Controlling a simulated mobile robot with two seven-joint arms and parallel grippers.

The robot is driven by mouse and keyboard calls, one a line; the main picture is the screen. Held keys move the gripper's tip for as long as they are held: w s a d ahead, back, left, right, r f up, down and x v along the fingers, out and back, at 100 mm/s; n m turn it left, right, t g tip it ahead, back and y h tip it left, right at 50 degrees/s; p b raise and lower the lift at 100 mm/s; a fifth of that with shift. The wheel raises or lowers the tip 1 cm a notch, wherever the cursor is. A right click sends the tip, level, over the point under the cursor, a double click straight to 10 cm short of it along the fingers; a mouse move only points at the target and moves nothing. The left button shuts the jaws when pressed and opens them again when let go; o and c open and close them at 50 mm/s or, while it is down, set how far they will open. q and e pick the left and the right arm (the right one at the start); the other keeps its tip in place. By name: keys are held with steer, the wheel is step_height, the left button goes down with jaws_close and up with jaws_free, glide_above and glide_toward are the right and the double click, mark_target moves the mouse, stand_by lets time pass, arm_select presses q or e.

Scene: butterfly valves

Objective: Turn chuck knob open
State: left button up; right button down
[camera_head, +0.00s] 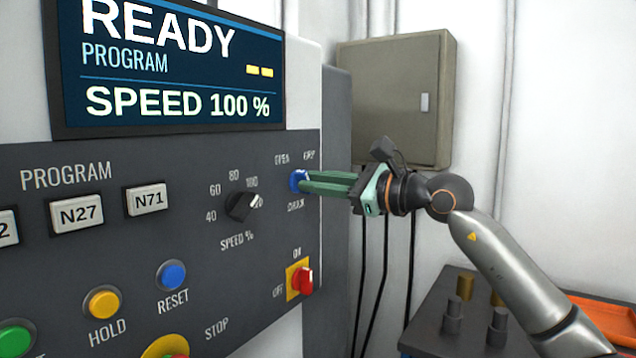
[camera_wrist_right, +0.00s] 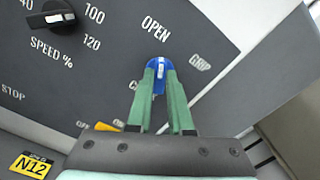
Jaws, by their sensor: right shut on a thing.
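The chuck knob (camera_head: 298,177) is blue and sits at the right side of the dark control panel, below the words OPEN and GRIP. It also shows in the right wrist view (camera_wrist_right: 159,63), where a white mark on it runs roughly up toward OPEN. My right gripper (camera_head: 305,182) reaches it from the right, its green fingers (camera_wrist_right: 160,76) shut on the knob from both sides. The fingers hide the knob's sides and part of the label below it. My left gripper is not in view.
The black speed knob (camera_head: 241,206) is left of the chuck knob. A red switch on a yellow plate (camera_head: 302,281) is below. A grey wall box (camera_head: 395,100) hangs behind my right arm. A dark table with metal pieces (camera_head: 452,318) stands lower right.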

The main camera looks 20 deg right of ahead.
steer(key=c, duration=0.8)
jaws_free()
arm_select(q)
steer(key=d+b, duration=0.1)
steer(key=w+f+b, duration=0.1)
steer(key=b, duration=0.1)
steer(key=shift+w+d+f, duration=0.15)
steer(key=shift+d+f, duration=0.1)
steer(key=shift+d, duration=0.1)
arm_select(e)
steer(key=v, duration=1.2)
steer(key=shift+s+d, duration=0.2)
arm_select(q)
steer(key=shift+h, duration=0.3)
arm_select(e)
steer(key=shift+a+f, duration=0.1)
